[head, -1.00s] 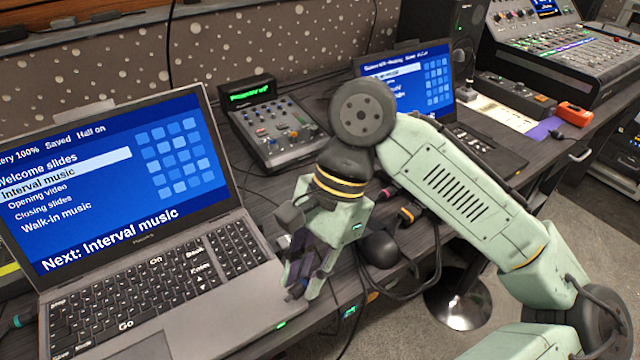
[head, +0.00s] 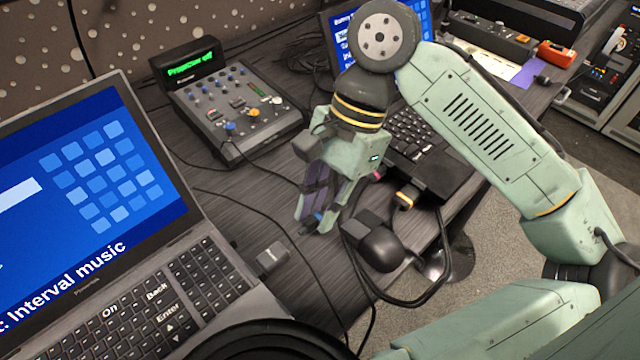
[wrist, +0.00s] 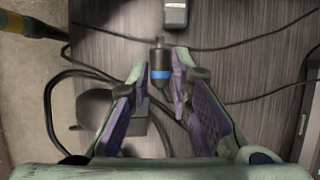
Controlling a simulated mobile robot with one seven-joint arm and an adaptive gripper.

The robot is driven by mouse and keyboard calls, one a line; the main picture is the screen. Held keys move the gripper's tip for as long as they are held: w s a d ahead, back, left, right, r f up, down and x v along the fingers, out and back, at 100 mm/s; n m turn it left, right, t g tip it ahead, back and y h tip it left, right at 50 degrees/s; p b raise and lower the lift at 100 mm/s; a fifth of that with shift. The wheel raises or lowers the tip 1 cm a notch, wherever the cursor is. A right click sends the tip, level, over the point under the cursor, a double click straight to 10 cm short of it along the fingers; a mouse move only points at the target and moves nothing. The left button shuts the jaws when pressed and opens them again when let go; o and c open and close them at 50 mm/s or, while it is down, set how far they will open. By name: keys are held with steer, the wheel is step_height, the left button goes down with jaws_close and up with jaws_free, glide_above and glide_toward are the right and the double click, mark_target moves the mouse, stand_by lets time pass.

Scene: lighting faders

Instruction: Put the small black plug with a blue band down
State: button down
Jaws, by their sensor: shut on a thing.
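The small black plug with a blue band (wrist: 160,74) is between my fingertips in the wrist view, its narrower end pointing up the picture. My gripper (wrist: 159,80) is shut on it. There the fingers mostly hide the plug. I cannot tell whether the plug touches the desk.
The left laptop (head: 195,285) has a dark block (head: 270,258) by its right edge. A small fader console (head: 235,110) stands behind. Thin cables cross the otherwise bare desk (head: 235,205).

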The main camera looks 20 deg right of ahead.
steer(key=w, duration=0.1)
steer(key=w+d, duration=0.1)
steer(key=w, duration=0.1)
steer(key=w+d, duration=0.1)
steer(key=w, duration=0.1)
steer(key=shift+w+d+f, duration=0.1)
steer(key=shift+d+f, duration=0.1)
steer(key=shift+f, duration=0.05)
steer(key=shift+w+d+f, duration=0.15)
steer(key=shift+w+d, duration=0.05)
steer(key=shift+w, duration=0.25)
steer(key=shift+f+p, duration=0.3)
steer(key=shift+f, duration=1.4)
steer(key=shift+f, duration=0.3)
steer(key=c, duration=1.5)
jaws_free()
steer(key=shift+o, duration=0.2)
steer(key=shift+r, duration=0.3)
steer(key=v, duration=1.2)
